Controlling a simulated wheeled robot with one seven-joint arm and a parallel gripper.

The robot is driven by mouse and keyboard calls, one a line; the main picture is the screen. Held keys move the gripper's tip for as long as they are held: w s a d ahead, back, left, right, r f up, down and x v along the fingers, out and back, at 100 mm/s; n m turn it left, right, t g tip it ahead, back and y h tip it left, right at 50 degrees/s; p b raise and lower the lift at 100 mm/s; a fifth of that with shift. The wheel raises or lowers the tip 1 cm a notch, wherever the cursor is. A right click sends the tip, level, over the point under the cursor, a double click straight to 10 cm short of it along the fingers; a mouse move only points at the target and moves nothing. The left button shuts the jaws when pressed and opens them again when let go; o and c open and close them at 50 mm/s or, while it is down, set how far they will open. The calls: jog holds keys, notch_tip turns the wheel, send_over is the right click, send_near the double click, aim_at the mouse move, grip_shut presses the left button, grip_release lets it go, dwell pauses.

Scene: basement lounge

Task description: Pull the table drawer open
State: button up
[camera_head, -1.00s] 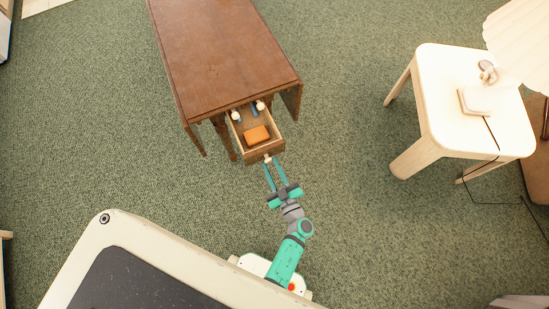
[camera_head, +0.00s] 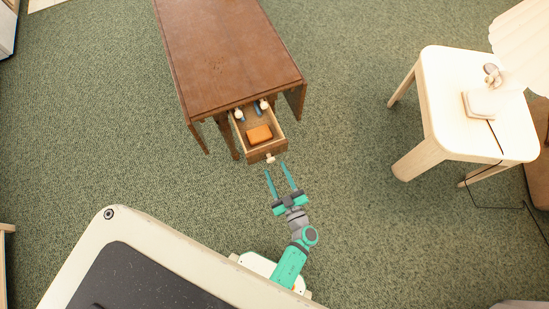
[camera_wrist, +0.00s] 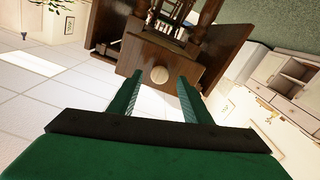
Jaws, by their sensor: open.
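The brown wooden table (camera_head: 225,50) stands at the top centre of the head view. Its drawer (camera_head: 266,153) is pulled out from the near end, showing an orange block (camera_head: 259,134) and a few small white and blue items inside. The drawer's pale round knob (camera_head: 271,159) is on its front; it also shows in the wrist view (camera_wrist: 159,75). My gripper (camera_head: 278,168) is open, with its two teal fingers pointing at the drawer front. In the wrist view the knob lies just beyond and between the fingertips (camera_wrist: 160,78), apart from them.
A cream side table (camera_head: 465,115) with a lamp and small items stands at the right. A large cream-edged piece with a dark top (camera_head: 165,285) fills the lower left. Green carpet is clear around the drawer and between the two tables.

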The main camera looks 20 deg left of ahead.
jog(key=v, duration=0.8)
dwell(0.4)
jog(key=s+d+r+m+t+h, duration=0.1)
jog(key=s+r+m+h, duration=0.3)
jog(key=r, duration=0.4)
jog(key=s+d+r+m+t+h, duration=0.1)
jog(key=s+d+r+m+h, duration=0.3)
jog(key=r, duration=0.4)
jog(key=s+d+r+m+t+h, duration=0.1)
jog(key=s+d+r+m+h, duration=0.2)
jog(key=r, duration=0.5)
jog(key=s+m+h, duration=0.1)
jog(key=s+h, duration=0.1)
jog(key=s, duration=0.1)
jog(key=shift+r+m, duration=0.2)
jog(key=shift+m, duration=0.1)
jog(key=shift+c, duration=0.5)
